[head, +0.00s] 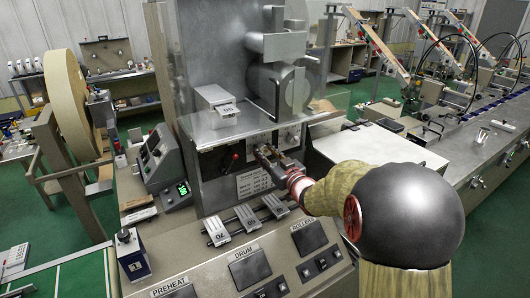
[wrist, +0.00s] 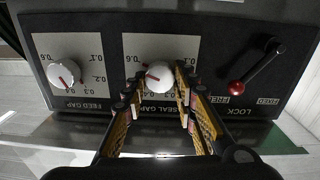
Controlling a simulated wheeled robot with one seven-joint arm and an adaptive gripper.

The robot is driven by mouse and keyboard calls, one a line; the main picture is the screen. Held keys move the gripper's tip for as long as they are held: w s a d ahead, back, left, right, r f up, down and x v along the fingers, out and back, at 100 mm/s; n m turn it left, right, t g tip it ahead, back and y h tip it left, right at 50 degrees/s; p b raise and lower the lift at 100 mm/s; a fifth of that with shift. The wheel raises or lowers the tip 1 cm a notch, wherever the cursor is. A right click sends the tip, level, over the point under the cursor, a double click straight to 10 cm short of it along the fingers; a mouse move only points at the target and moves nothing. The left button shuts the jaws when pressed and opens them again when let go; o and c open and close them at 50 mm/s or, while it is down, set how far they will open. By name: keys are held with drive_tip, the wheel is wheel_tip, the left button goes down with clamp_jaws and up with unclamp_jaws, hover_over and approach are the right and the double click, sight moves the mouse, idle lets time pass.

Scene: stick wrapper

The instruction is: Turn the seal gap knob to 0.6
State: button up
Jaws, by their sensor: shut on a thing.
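The seal gap knob (wrist: 160,78) is a white round knob with a red mark on a pale dial plate (wrist: 158,48), seen upside down in the wrist view. Its red mark lies toward the picture's left. The 0.6 label is at the plate's upper left; the exact reading is hard to tell. My gripper (wrist: 157,85) has one finger on each side of the knob and is shut on it. In the head view my gripper (head: 264,154) reaches the panel on the machine's front, and its fingers hide the knob.
The feed gap knob (wrist: 64,74) is left of the seal gap knob in the wrist view. A lock lever with a red ball (wrist: 236,88) is at the right. In the head view a metal box (head: 215,100) juts out above the panel, with numbered blocks (head: 246,216) below.

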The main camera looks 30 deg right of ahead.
drive_tip(key=o, duration=1.1)
drive_tip(key=shift+o, duration=0.2)
drive_tip(key=shift+s, duration=0.1)
drive_tip(key=s, duration=1.1)
drive_tip(key=shift+s+f, duration=0.15)
drive_tip(key=shift+s, duration=0.25)
drive_tip(key=shift+d+f, duration=0.1)
drive_tip(key=shift+d, duration=0.05)
